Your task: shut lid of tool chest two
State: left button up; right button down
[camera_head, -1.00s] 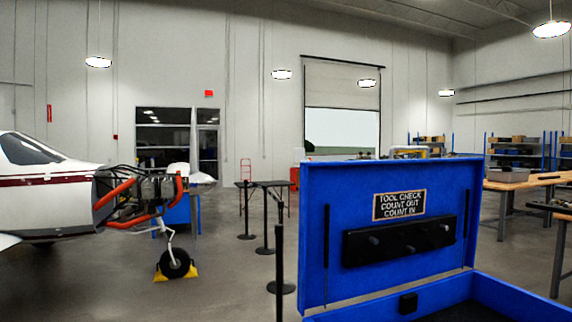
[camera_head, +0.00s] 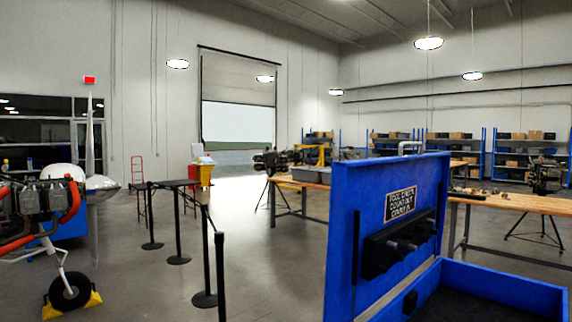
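A blue tool chest stands close in front of me at the lower right. Its lid (camera_head: 345,230) is raised upright, with its inner face turned to the right. A dark sign reading about tool check, count out, count in and a black holder (camera_head: 385,250) are on the inside of the lid. The chest's open body (camera_head: 500,275) has blue walls and a dark floor; its lower part is cut off by the picture edge. I cannot tell the chest's number. Neither of my grippers is in view.
Black barrier posts (camera_head: 221,275) stand left of the chest, with grey floor (camera_head: 265,260) between. Wooden workbenches (camera_head: 530,202) stand behind and to the right. A small aircraft's engine and chocked wheel (camera_head: 70,290) are at the far left.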

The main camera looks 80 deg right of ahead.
aim_at(387, 214)
jog(key=u, duration=0.25)
jog(key=i, duration=0.45)
jog(key=z, duration=2.55)
jog(key=i, duration=0.9)
jog(key=u, duration=0.25)
jog(key=k, duration=0.8)
jog(key=z, duration=0.25)
jog(key=i, duration=0.85)
jog(key=u, duration=0.1)
